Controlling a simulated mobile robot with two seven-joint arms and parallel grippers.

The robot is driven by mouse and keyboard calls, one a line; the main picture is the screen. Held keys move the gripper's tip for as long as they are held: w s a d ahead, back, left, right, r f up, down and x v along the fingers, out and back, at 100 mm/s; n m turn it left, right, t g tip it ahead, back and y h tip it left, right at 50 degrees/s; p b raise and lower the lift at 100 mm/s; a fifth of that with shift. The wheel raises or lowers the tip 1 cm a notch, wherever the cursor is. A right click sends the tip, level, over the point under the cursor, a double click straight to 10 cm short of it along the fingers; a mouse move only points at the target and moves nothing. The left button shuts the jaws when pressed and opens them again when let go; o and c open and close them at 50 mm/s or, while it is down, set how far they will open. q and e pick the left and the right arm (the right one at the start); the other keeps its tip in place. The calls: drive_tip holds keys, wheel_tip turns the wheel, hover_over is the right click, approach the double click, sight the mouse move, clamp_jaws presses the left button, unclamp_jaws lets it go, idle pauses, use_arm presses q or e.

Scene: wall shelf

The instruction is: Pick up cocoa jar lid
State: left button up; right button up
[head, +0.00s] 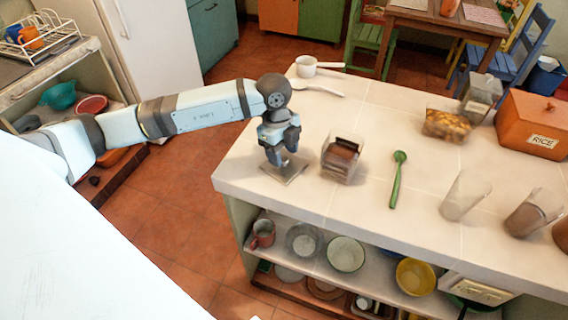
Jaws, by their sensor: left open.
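A flat, greyish square lid (294,175), which looks like the cocoa jar lid, lies on the counter near its left end. My left gripper (280,161) points down right over the lid, open, with its fingertips at or just above it. I cannot tell whether they touch it. The gripper hides the far part of the lid. A squat clear jar with brown contents (342,161), apparently the cocoa jar, stands just right of the lid without a cover. My right gripper is out of view.
A green spoon (396,180) lies right of the jar. Clear containers (464,196), a pasta jar (446,125) and an orange rice box (535,124) stand farther right. A white pan (307,67) and white spoon (318,88) lie behind. The counter's left edge is close to the lid.

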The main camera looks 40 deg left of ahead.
use_arm(q)
drive_tip(key=shift+d+f, duration=0.15)
drive_tip(key=shift+f, duration=0.7)
clamp_jaws()
